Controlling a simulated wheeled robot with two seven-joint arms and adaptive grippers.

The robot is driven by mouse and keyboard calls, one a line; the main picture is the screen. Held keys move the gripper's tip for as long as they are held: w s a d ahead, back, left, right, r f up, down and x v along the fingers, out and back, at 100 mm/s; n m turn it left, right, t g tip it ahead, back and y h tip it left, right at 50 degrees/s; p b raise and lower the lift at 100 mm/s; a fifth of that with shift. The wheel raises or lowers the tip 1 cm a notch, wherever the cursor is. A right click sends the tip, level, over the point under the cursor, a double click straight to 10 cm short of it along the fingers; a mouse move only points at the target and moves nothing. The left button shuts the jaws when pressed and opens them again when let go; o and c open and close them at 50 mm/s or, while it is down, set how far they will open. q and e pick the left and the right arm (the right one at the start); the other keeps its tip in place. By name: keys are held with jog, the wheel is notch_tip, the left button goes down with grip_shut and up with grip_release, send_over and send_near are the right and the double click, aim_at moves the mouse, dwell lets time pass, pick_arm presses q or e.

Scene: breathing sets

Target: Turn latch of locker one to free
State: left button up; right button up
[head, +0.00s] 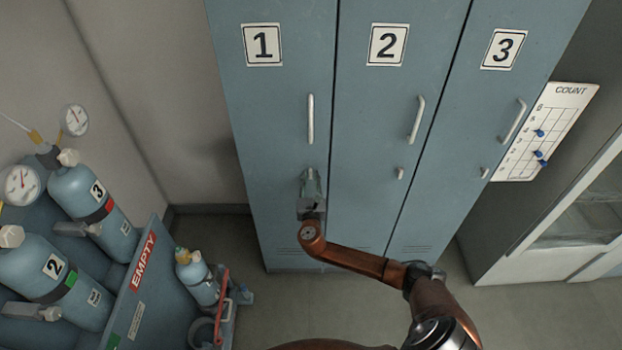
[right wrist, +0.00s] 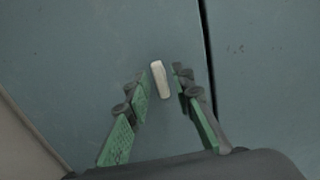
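Locker one (head: 270,120) is the leftmost blue locker door, with a number 1 plate and a long vertical handle (head: 310,119). My right gripper (head: 309,173) is in front of this door, below the handle, and hides the latch in the head view. In the right wrist view, the latch (right wrist: 160,80) is a small pale bar, nearly upright with a slight tilt. My right gripper (right wrist: 160,92) is open, its green-padded fingers on either side of the latch with gaps between. Whether the fingertips touch the door is unclear. My left gripper is not in view.
Lockers two (head: 375,130) and three (head: 470,130) stand to the right, each with a small latch below its handle. A count board (head: 545,131) hangs farther right. At left are a rack marked EMPTY (head: 150,275) and several cylinders with gauges.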

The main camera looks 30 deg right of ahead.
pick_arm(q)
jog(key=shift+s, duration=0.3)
pick_arm(e)
grip_shut()
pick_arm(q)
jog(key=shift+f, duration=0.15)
pick_arm(e)
jog(key=shift+m, duration=0.3)
jog(key=m, duration=0.1)
jog(key=m+b, duration=0.1)
jog(key=m, duration=0.1)
jog(key=shift+s+d+f+m, duration=0.1)
jog(key=shift+f+m, duration=0.05)
jog(key=shift+m, duration=0.15)
pick_arm(q)
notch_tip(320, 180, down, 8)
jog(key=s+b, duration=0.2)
jog(key=b, duration=0.5)
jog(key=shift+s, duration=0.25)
pick_arm(e)
jog(key=shift+d+f+m, duration=0.1)
jog(key=shift+m, duration=3.3)
jog(key=shift+d+f+m, duration=0.1)
jog(key=shift+m, duration=3.3)
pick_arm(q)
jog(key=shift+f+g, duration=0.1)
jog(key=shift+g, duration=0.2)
pick_arm(e)
jog(key=shift+r, duration=0.1)
